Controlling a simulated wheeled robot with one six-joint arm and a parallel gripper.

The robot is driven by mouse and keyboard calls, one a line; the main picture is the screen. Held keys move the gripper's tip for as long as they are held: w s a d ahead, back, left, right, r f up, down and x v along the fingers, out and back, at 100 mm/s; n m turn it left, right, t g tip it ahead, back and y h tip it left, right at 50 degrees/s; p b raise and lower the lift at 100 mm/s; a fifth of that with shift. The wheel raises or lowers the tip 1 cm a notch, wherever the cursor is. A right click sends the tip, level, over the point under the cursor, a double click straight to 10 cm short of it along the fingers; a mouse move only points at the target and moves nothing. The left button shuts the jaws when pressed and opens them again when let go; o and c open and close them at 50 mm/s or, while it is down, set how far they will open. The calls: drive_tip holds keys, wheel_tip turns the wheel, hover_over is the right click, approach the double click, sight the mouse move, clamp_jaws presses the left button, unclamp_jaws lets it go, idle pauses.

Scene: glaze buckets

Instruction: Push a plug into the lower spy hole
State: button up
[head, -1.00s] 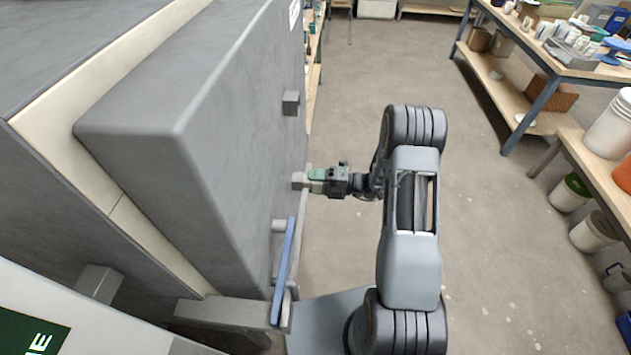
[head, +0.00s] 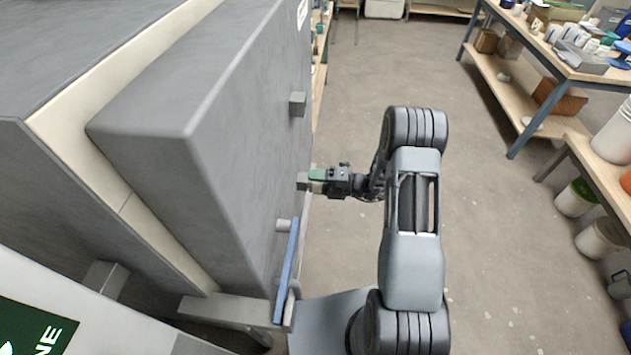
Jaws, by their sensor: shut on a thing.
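The kiln door (head: 235,150) is a thick grey slab on the left, its front face seen at a steep angle. An upper grey block (head: 298,104) sticks out from the face. A lower grey block (head: 302,181) sticks out below it, at the height of my gripper. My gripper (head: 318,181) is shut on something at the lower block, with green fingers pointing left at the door. The held thing is too small and covered to make out, and I cannot tell whether it touches the door. The spy hole itself is hidden.
A blue bar handle (head: 286,268) stands off the door below my gripper. A bench with pottery (head: 560,55) is at the upper right. Buckets (head: 577,197) stand along the right side. The floor (head: 480,220) between is clear.

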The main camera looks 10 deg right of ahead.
drive_tip(key=shift+w+a, duration=0.15)
drive_tip(key=shift+a, duration=0.3)
drive_tip(key=o, duration=1.3)
drive_tip(key=shift+c, duration=0.2)
drive_tip(key=p+v, duration=0.1)
drive_tip(key=v, duration=0.7)
idle(0.4)
idle(0.5)
